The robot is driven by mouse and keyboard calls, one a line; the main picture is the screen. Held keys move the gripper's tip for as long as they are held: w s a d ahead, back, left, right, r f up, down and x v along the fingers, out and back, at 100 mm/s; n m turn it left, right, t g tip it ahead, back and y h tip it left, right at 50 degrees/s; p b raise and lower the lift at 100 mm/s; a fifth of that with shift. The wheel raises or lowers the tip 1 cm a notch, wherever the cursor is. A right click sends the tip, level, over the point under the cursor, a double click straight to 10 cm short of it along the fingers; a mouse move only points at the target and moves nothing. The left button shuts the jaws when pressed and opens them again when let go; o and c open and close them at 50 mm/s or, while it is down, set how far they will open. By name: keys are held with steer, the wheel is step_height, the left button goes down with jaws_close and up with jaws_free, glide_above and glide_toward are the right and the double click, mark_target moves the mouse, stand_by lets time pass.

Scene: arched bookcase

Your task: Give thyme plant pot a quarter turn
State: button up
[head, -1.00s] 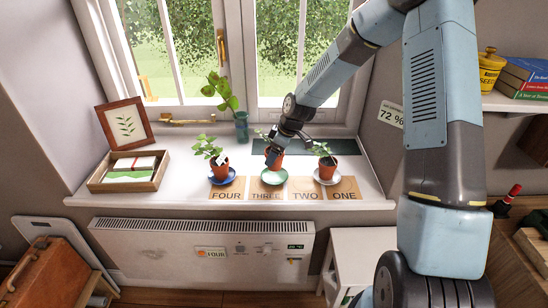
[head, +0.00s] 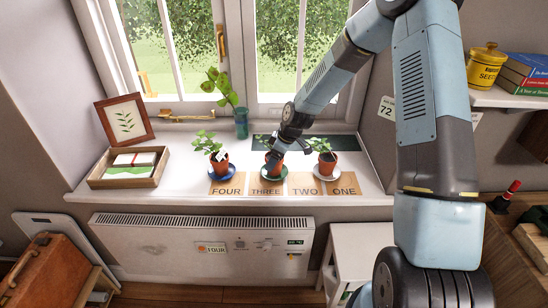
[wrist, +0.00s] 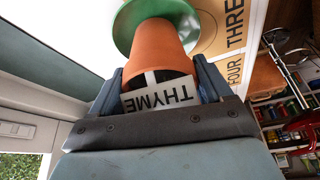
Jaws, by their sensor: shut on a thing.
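The thyme plant pot (head: 273,164) is a terracotta pot with a small green plant, upright at the middle of the sill row. Its base is at the green saucer (head: 275,175), seemingly resting in it. My gripper (head: 280,148) reaches down from above and is shut on the pot near its rim. In the wrist view the pot (wrist: 158,45) stands between the two fingers (wrist: 160,84), with a white THYME label facing the camera upside down. The green saucer (wrist: 122,28) shows behind the pot's base. The arm's end hides part of the plant.
Potted plants stand close on either side: a left pot (head: 220,166) on a blue saucer and a right pot (head: 327,163) on a white saucer. Number cards (head: 307,191) lie along the sill front. A teal vase (head: 241,123) and a wooden tray (head: 98,180) stand left.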

steer(key=o, duration=1.2)
steer(key=shift+c, duration=0.2)
steer(key=v, duration=1.3)
steer(key=s+d+r+m+t+h, duration=0.1)
steer(key=s+d+r+m+h, duration=0.1)
steer(key=s+d+r+m, duration=0.45)
steer(key=s+d+r+m+t+h, duration=0.15)
steer(key=s+d+r, duration=0.25)
steer(key=s+r, duration=0.6)
steer(key=s+d+r+m+t, duration=0.1)
steer(key=s+d+r+m, duration=0.2)
steer(key=s, duration=0.5)
steer(key=s+d+r+m, duration=0.3)
steer(key=s+r, duration=0.3)
steer(key=s, duration=0.2)
steer(key=shift+t+h, duration=0.35)
